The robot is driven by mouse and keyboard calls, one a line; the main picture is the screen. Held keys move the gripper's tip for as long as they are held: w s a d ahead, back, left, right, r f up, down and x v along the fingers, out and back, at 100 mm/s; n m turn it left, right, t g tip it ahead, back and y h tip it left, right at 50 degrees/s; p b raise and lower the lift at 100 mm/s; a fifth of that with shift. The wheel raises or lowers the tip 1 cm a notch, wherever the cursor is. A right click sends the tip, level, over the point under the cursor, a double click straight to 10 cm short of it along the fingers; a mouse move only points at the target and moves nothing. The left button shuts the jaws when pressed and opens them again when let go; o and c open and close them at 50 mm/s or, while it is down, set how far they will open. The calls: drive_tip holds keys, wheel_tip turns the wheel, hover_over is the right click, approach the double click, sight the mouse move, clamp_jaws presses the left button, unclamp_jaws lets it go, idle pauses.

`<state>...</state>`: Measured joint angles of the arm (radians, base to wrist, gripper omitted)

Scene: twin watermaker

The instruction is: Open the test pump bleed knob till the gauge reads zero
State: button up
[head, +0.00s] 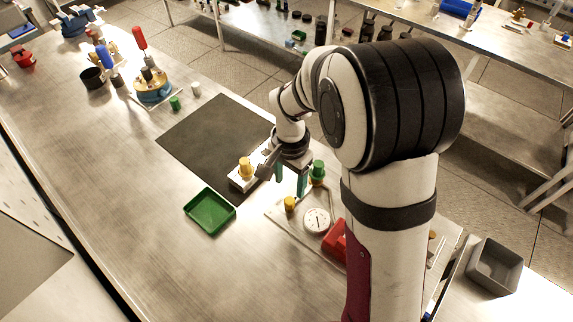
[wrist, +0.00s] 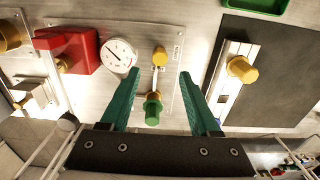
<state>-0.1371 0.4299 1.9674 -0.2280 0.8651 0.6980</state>
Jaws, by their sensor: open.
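The test pump panel (head: 275,212) lies on the bench, with a red block (wrist: 82,52), a round white gauge (wrist: 120,54), a small yellow knob (wrist: 160,57) and a green knob (wrist: 152,110) on brass. The gauge needle shows, but its reading is too small to tell. Which knob is the bleed knob is not marked legibly. My gripper (wrist: 159,75) is open, its green fingers pointing toward the panel. In the wrist view the green knob lies between the fingers and the yellow knob just beyond the tips; neither is gripped. In the head view my gripper (head: 290,180) is beside the green knob (head: 318,168).
A metal block with a yellow knob (wrist: 242,68) stands beside the panel on a dark mat (wrist: 285,60). A green tray (head: 209,211) lies in front of the mat. A grey bin (head: 495,266) is at right.

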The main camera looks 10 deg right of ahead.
sight(290, 200)
wheel_tip(290, 200, down, 7)
drive_tip(key=shift+f, duration=0.15)
clamp_jaws()
